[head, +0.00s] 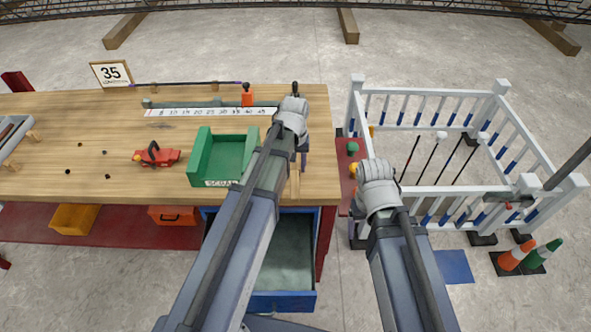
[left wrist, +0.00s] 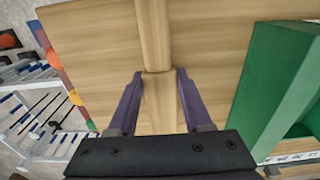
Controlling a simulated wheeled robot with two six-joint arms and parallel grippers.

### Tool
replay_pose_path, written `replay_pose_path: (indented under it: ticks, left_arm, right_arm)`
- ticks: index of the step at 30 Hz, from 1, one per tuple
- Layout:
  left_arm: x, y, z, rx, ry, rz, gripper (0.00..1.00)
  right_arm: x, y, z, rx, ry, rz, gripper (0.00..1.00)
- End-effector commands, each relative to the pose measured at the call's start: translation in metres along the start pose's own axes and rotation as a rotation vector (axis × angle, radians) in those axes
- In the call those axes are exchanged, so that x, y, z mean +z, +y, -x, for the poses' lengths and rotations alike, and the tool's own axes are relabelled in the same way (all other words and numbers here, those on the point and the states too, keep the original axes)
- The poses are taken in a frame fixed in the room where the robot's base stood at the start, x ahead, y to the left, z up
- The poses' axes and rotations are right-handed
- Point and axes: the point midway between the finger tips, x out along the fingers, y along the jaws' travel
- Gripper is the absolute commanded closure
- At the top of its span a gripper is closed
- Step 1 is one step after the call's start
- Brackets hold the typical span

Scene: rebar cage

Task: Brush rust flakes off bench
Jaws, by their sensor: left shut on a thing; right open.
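The wooden bench (head: 130,120) fills the left of the head view. Several small dark rust flakes (head: 80,144) lie scattered on its left part. My left gripper (head: 303,158) is over the bench's right end, shut on a light wooden bar-like piece (head: 294,186), perhaps the brush handle. In the left wrist view this piece (left wrist: 157,88) lies between the two purple fingers (left wrist: 160,100); its bristles cannot be made out. A green open-sided scrap bin (head: 200,158) stands just left of my left gripper. My right gripper (head: 358,208) is off the bench's right edge, its fingers mostly hidden by the wrist.
A ruler strip (head: 205,112), a bar and an orange item (head: 247,96) lie behind. A blue drawer (head: 285,300) stands open below the front edge. A white railing (head: 430,190) stands at the right.

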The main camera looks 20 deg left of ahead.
Motion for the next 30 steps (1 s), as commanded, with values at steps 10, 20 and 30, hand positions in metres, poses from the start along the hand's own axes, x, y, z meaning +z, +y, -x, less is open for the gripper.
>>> replay_pose_path:
  ticks: [10,20,30]
  left_arm:
    - [-0.017,0.001,0.000,0.002,0.002,-0.001,1.00]
    - [-0.036,0.002,-0.002,0.002,0.002,-0.002,1.00]
    - [-0.054,0.002,-0.004,0.003,0.004,-0.001,1.00]
  right_arm:
    - [0.000,0.000,0.001,0.000,0.000,0.000,0.20]
    - [0.000,0.000,-0.001,0.000,0.000,0.000,0.20]
    - [0.000,0.000,-0.002,0.000,0.000,0.000,0.20]
